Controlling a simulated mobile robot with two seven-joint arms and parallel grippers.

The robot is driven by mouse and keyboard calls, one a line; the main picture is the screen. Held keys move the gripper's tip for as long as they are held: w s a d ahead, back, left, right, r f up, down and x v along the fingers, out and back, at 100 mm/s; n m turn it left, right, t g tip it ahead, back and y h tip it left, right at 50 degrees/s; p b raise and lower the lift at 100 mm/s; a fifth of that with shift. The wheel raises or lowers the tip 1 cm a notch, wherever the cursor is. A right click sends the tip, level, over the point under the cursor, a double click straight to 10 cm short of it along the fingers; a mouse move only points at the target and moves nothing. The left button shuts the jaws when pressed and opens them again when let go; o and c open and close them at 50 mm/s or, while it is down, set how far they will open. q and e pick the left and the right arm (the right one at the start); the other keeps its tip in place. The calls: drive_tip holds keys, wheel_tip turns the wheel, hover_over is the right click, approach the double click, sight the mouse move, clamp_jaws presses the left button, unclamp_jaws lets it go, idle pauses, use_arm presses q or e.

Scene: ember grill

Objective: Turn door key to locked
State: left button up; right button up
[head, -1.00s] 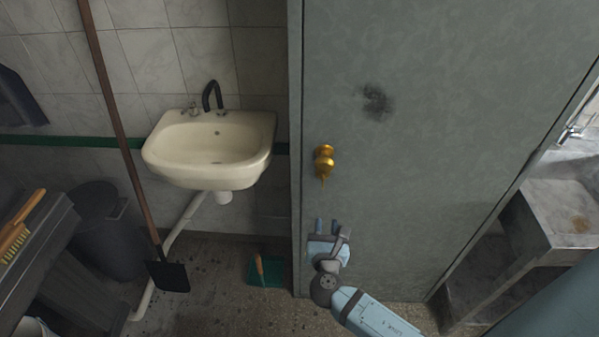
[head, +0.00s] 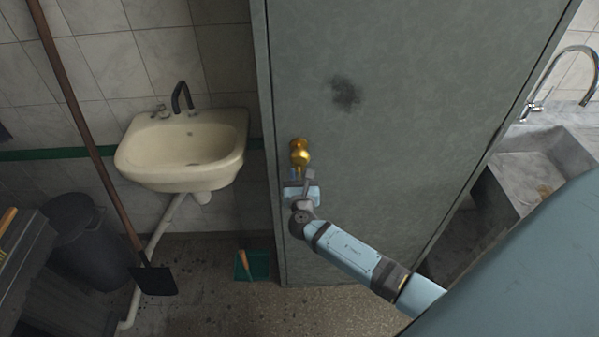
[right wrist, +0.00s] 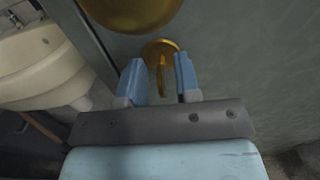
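The grey-green door (head: 400,120) fills the middle and right of the head view. A round brass knob (head: 300,150) sits near its left edge. In the right wrist view the knob (right wrist: 130,10) is at the top, and below it a brass key (right wrist: 161,75) stands in a round brass plate (right wrist: 158,52). My right gripper (head: 301,180) is just below the knob; in the right wrist view its two blue fingers (right wrist: 160,80) are open on either side of the key, with gaps visible. In the head view the gripper hides the key. My left gripper is not in view.
A cream sink (head: 185,150) with a black tap hangs on the tiled wall left of the door. A long-handled tool (head: 100,160) leans there, and a green dustpan (head: 252,266) lies on the floor. A stone basin (head: 540,160) is at the right.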

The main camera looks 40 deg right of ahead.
drive_tip(key=shift+w+d, duration=0.2)
drive_tip(key=shift+w, duration=0.15)
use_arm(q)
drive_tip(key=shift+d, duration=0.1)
use_arm(e)
clamp_jaws()
